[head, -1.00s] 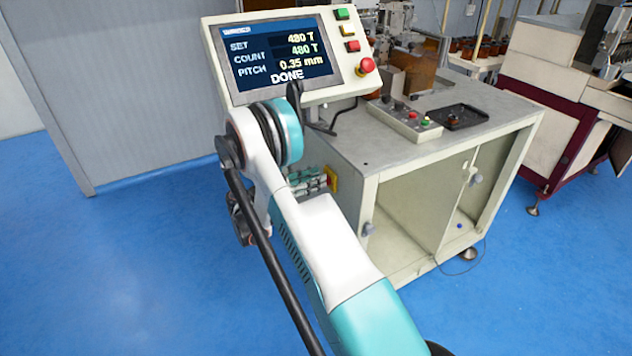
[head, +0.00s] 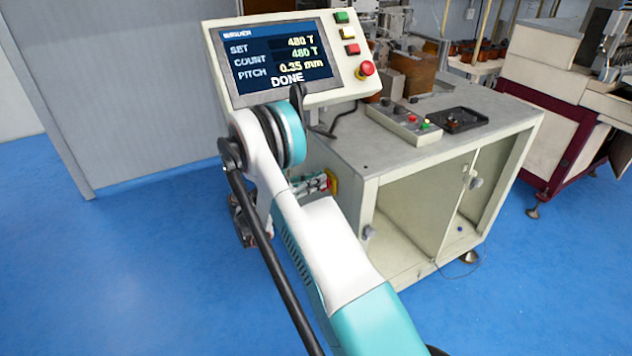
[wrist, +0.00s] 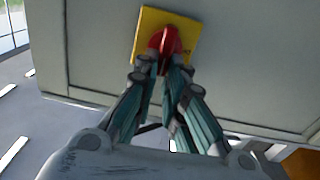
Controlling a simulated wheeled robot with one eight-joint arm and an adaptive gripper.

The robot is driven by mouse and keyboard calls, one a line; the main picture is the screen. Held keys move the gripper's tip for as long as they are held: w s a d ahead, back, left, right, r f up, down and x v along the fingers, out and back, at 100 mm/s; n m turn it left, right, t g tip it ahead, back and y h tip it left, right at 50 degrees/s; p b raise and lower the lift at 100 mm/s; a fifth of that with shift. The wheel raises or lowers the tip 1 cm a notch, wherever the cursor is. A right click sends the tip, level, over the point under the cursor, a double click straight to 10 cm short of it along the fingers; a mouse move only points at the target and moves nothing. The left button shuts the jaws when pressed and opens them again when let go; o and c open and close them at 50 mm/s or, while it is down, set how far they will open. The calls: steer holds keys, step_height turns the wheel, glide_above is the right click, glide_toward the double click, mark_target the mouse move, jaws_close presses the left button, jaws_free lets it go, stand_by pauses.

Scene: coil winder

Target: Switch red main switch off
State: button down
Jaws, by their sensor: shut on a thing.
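The red main switch (wrist: 172,41) is a red knob on a yellow square plate (wrist: 152,22) on the cabinet side, seen in the wrist view. My gripper (wrist: 167,62) is shut on the red knob, with one finger on each side of its lower part. The knob's handle looks roughly upright in the wrist view, slightly tilted against the plate. In the head view the yellow plate (head: 333,184) shows at the cabinet's left side, with my gripper (head: 322,183) at it. The red knob is mostly hidden there by my gripper.
The control panel (head: 290,55) above reads DONE and carries a red emergency stop (head: 366,69). The cabinet (head: 400,255) stands to the right, with a button box (head: 405,122) and a black tray (head: 457,119) on top. Blue floor (head: 130,270) is clear at left.

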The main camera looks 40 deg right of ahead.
steer(key=shift+w+d+f+n, duration=0.1)
steer(key=shift+w+f+n, duration=0.3)
steer(key=shift+n, duration=2.45)
steer(key=shift+w+d+f+n, duration=0.1)
steer(key=shift+w+f+n, duration=0.3)
steer(key=shift+n, duration=2.5)
steer(key=shift+w+d+f+n, duration=0.1)
steer(key=shift+w+f+n, duration=0.3)
steer(key=shift+n, duration=2.45)
steer(key=c, duration=1.7)
jaws_free()
steer(key=shift+o, duration=0.2)
steer(key=v, duration=1.2)
